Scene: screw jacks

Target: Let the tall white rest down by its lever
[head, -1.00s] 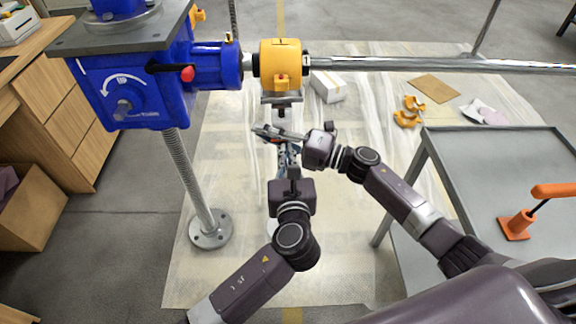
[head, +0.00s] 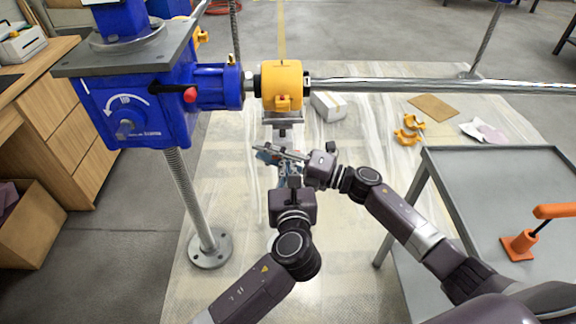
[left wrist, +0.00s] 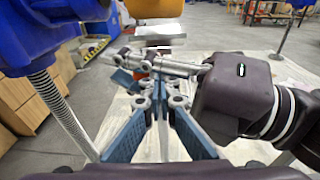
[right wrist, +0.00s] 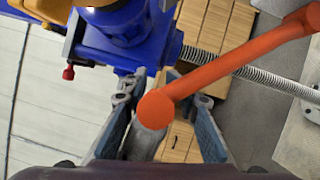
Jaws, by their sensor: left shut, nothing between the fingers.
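Under the yellow housing (head: 282,85) stands a rest whose grey top plate (head: 283,116) shows; its post is mostly hidden behind my grippers. The plate also shows in the left wrist view (left wrist: 158,36). My left gripper (head: 287,168) is shut and empty, its fingers pointing toward the rest. My right gripper (head: 270,153) reaches across from the right, just beyond the left fingertips. Its fingers stand apart in the right wrist view (right wrist: 160,92). There an orange lever-like bar (right wrist: 235,65) has its round end between them; I cannot tell whether they touch it.
A blue gearbox (head: 135,105) with a threaded column (head: 188,195) stands left. A steel shaft (head: 420,86) runs right from the housing. A grey table (head: 490,180) at right carries an orange tool (head: 519,244). A white box (head: 328,106) lies on the floor sheet.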

